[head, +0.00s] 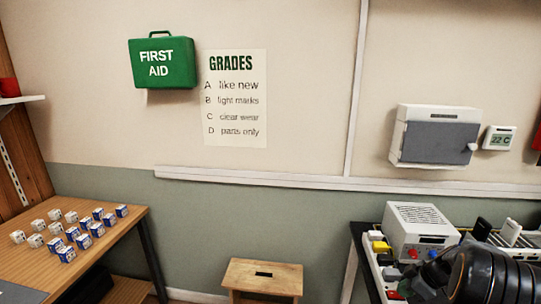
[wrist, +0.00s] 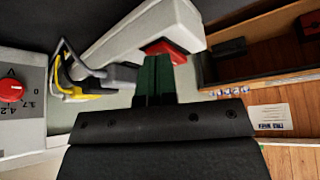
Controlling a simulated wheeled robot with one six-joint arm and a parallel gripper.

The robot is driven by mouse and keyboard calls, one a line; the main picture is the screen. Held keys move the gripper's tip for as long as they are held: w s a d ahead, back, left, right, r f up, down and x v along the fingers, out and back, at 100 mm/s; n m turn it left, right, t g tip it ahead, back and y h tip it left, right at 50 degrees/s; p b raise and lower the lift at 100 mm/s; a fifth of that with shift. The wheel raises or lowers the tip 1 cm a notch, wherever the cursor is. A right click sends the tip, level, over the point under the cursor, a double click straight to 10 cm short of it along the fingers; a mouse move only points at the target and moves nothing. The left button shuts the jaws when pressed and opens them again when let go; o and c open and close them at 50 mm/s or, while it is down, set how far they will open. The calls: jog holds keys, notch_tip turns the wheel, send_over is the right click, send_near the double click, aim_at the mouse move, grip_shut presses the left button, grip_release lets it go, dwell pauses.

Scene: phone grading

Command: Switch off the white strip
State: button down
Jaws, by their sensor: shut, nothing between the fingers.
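The white strip (wrist: 143,38) runs across the upper part of the wrist view, with a red switch (wrist: 174,50) at its near end. My gripper (wrist: 155,62) is shut and empty, its dark fingers pointing at the red switch. The fingertips overlap the switch's lower edge in this view; I cannot tell whether they touch it. The fingers hide part of the switch, so its position is unclear. In the head view a strip (head: 374,271) with plugs lies along the left side of the right-hand bench, and my black arm covers part of that area.
A white vented box (head: 418,222) stands right beside the strip; its panel with a red knob (wrist: 11,90) shows at left in the wrist view. Yellow and grey cables (wrist: 75,90) lie by the strip. A wooden stool (head: 262,279) and a table of small boxes (head: 83,242) are further left.

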jog(key=shift+r, duration=0.15)
jog(key=shift+r+p, duration=1.2)
jog(key=shift+r, duration=2.15)
